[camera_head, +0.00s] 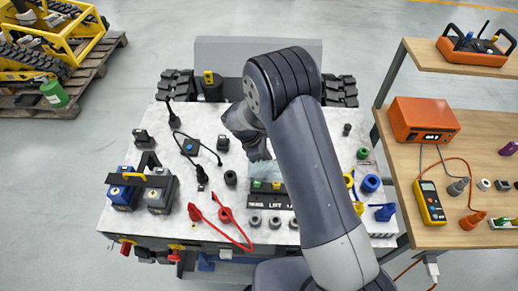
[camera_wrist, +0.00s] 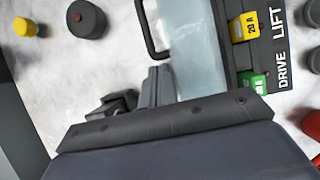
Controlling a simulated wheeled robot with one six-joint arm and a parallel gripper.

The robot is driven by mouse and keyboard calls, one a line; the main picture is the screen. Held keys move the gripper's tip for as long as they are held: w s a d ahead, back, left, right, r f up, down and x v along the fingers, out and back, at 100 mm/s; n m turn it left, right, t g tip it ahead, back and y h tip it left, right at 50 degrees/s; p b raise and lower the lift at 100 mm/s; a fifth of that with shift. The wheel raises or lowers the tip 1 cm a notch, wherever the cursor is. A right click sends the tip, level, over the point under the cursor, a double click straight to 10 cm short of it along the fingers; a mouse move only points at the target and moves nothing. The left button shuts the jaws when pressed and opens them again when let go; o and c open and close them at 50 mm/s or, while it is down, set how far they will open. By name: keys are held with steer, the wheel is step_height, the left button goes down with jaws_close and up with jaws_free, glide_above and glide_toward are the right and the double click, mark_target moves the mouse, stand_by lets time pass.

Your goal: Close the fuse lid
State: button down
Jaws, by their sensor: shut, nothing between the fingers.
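The fuse box (camera_wrist: 232,50) is dark with white DRIVE and LIFT lettering; it also shows on the worktop in the head view (camera_head: 284,200). A yellow 20 A fuse (camera_wrist: 244,27) and a green fuse (camera_wrist: 252,82) sit in it, uncovered. The clear fuse lid (camera_wrist: 200,50) stands open beside the fuses, with a black loop handle (camera_wrist: 147,28) on its far edge. It is partly visible in the head view (camera_head: 262,170). My gripper (camera_wrist: 157,78) is shut and empty, close to the lid near its handle. Whether they touch is hard to tell.
Blue and grey batteries (camera_head: 124,190) with a yellow-topped bar stand at left. Red clamp leads (camera_head: 225,216) lie in front. Green, yellow and blue caps (camera_head: 371,183) sit at right. Several dark round knobs (camera_head: 274,223) line the box's near side.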

steer(key=shift+x, duration=1)
steer(key=shift+r, duration=0.1)
